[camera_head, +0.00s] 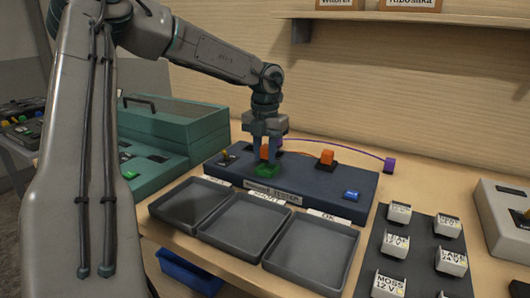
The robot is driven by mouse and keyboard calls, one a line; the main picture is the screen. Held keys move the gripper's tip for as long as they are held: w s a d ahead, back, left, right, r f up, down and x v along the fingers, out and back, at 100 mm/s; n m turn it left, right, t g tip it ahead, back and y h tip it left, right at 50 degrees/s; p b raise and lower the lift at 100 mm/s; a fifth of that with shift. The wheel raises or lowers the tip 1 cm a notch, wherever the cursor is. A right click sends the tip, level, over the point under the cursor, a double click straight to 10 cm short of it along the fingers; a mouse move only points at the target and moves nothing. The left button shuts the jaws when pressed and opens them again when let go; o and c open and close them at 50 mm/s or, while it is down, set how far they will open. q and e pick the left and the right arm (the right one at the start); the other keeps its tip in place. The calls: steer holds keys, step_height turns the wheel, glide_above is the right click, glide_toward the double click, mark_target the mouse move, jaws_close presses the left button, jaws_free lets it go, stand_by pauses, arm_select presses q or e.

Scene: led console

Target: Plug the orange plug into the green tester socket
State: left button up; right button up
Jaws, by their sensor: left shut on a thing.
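My left gripper (267,150) points down over the dark blue tester console. It is shut on the orange plug (264,153), of which only a small part shows between the fingers. The green tester socket (267,171) is directly below the plug. I cannot tell whether the plug is seated in it or just above it. Another orange piece (326,157) stands in a black base to the right on the console. A purple cable runs from behind my gripper to a purple block (389,165) at the right. My right gripper is not in view.
Three grey trays (305,270) with labels stand in front of the console (300,182). A blue button (351,196) is at its right end. A teal case (180,120) stands at the left. A dark board (420,250) with several labelled white pieces is at the right.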

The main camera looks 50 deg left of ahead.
arm_select(q)
steer(key=shift+f+b, duration=1.2)
stand_by(1.4)
